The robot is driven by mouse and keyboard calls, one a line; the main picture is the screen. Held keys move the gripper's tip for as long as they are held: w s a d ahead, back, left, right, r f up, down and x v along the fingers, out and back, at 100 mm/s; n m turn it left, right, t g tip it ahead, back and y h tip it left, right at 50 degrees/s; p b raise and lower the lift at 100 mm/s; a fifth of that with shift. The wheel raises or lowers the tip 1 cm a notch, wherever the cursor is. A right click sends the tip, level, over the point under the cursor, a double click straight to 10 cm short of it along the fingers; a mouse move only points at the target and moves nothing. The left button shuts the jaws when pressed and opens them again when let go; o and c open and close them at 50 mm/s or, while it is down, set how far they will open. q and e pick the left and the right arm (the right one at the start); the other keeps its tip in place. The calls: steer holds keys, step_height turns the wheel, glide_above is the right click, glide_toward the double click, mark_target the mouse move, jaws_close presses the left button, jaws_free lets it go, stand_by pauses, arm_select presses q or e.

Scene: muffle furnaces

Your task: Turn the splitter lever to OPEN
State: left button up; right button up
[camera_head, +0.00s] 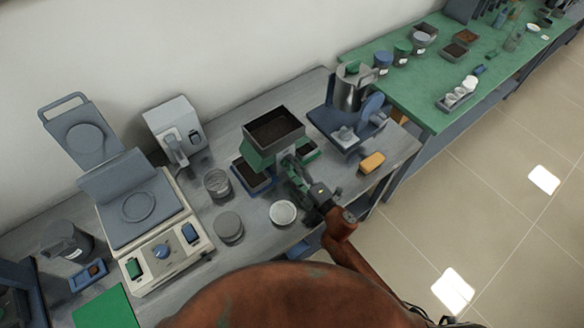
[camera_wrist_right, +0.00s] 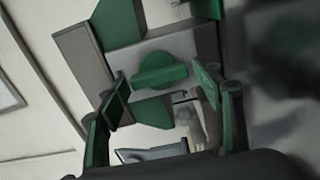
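The splitter (camera_head: 262,155) stands on the grey bench, a green body with a square hopper full of dark material on top. The splitter lever shows in the right wrist view as a green rounded bar (camera_wrist_right: 160,73) on a grey face, lying nearly level and slightly tilted. My right gripper (camera_head: 292,172) reaches the splitter's front from the lower right. In the wrist view my right gripper (camera_wrist_right: 163,97) is open, with its green fingers on either side below the lever; I see no clear contact. In the head view the lever is hidden behind the gripper. My left gripper is out of view.
Dark-filled pans (camera_head: 252,174) sit beside the splitter. A white dish (camera_head: 283,213), a grey round lid (camera_head: 229,226) and a glass jar (camera_head: 217,183) stand close to the arm. A blue device (camera_head: 345,130) and an orange block (camera_head: 372,162) are to the right.

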steer(key=shift+o, duration=0.5)
steer(key=v, duration=1.2)
stand_by(0.3)
